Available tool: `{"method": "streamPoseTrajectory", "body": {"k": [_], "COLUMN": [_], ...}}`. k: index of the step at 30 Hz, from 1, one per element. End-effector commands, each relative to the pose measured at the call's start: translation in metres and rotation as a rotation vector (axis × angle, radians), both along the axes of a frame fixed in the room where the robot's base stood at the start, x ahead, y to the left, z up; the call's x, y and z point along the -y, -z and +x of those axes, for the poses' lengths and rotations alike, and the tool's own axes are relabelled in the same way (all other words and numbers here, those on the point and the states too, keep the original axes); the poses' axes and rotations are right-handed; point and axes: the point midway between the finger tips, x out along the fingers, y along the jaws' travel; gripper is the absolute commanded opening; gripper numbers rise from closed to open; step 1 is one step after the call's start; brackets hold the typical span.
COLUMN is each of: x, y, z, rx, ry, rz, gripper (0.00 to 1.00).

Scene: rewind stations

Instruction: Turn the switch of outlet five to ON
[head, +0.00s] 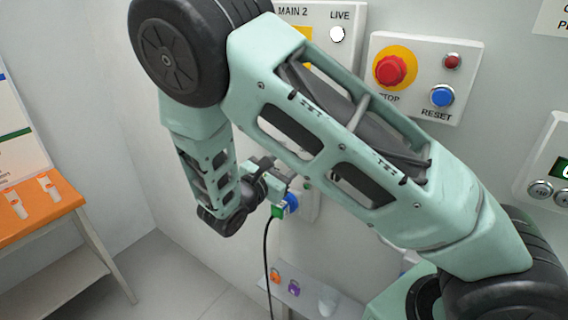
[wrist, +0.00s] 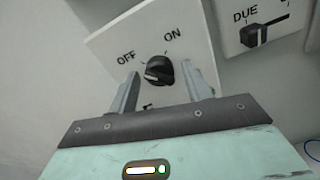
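In the wrist view a black rotary switch (wrist: 158,71) sits on a white plate (wrist: 190,62) marked OFF on the left and ON on the right. A pale mark shows on the knob's lower left; I cannot tell for sure which label it points to. My gripper (wrist: 160,85) is open, with one grey finger on each side of the knob and apart from it. The lettering below the knob is mostly hidden by my gripper, so the outlet number cannot be read. In the head view my gripper (head: 276,178) is small and partly hidden by my arm.
A green plug (head: 280,210) with a hanging black cable is at a blue socket (head: 292,203) just below my gripper. A red stop button (head: 390,70) and blue RESET button (head: 442,96) are on the wall. An orange table (head: 40,212) stands left.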

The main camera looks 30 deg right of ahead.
Motion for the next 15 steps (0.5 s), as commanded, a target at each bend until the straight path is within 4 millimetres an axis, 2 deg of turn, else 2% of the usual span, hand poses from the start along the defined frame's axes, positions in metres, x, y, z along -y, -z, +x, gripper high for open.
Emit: {"method": "streamPoseTrajectory", "body": {"k": [1,3,4,15], "x": [-0.0002,-0.0002,-0.0002,-0.0007], "y": [-0.0001,-0.0001,-0.0001,0.0016], "z": [0.0,0.0,-0.0001,-0.0003], "rx": [0.0,0.0,0.0,0.039], "ry": [0.0,0.0,0.0,0.001], "rz": [0.0,0.0,0.0,0.017], "gripper": [0.34,0.15,0.1,0.1]}}
